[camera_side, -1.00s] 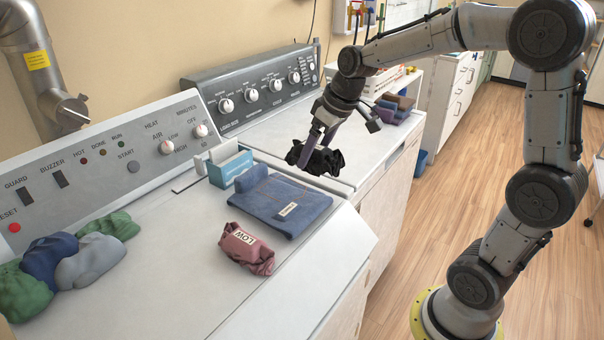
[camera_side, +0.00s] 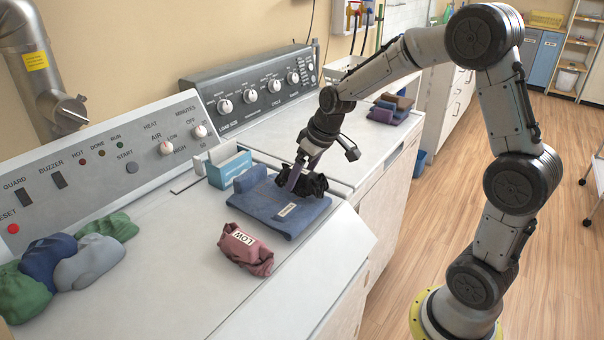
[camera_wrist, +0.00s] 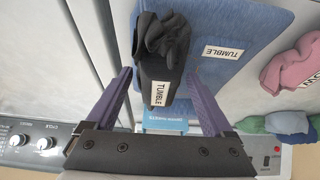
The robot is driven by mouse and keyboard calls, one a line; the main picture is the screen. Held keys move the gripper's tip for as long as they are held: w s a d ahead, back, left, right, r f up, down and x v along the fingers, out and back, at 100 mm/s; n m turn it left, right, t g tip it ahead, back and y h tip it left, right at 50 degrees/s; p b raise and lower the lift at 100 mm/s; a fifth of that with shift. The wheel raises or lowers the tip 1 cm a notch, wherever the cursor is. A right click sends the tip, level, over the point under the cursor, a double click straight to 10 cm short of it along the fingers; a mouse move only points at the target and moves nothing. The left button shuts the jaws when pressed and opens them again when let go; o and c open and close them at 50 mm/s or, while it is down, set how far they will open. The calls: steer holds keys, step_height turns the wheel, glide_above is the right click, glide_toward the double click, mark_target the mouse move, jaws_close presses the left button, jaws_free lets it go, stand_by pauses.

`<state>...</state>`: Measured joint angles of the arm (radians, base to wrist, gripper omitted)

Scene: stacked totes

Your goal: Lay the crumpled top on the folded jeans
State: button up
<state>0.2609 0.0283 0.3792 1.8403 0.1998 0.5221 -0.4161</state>
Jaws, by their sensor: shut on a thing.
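The crumpled black top (camera_side: 317,184) is between the purple fingers of my gripper (camera_side: 299,178), which is shut on it. In the wrist view the top (camera_wrist: 168,42) shows a white TUMBLE label. The folded blue jeans (camera_side: 268,205) lie flat on the near machine's white top, with their own label near the front edge. In the wrist view the jeans (camera_wrist: 222,25) also read TUMBLE. The black top is over the rear right part of the jeans, low and very close; I cannot tell whether it touches them.
A pink crumpled garment (camera_side: 246,249) labelled LOW lies just in front of the jeans. A blue-and-white box (camera_side: 229,167) stands behind them. Green, navy and grey garments (camera_side: 92,258) lie at the left. Folded cloths (camera_side: 390,108) sit on the far machine. The white surface left of the jeans is clear.

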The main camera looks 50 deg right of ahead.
steer(key=o, duration=1.3)
steer(key=shift+f, duration=0.15)
steer(key=shift+c, duration=0.2)
steer(key=shift+s+r, duration=0.1)
steer(key=shift+r, duration=0.4)
steer(key=v, duration=1.1)
steer(key=s+a, duration=0.4)
steer(key=s, duration=0.6)
steer(key=s+a+f+t, duration=0.1)
steer(key=s+a, duration=0.4)
steer(key=s, duration=0.6)
steer(key=shift+s+f, duration=0.25)
steer(key=shift+f, duration=0.1)
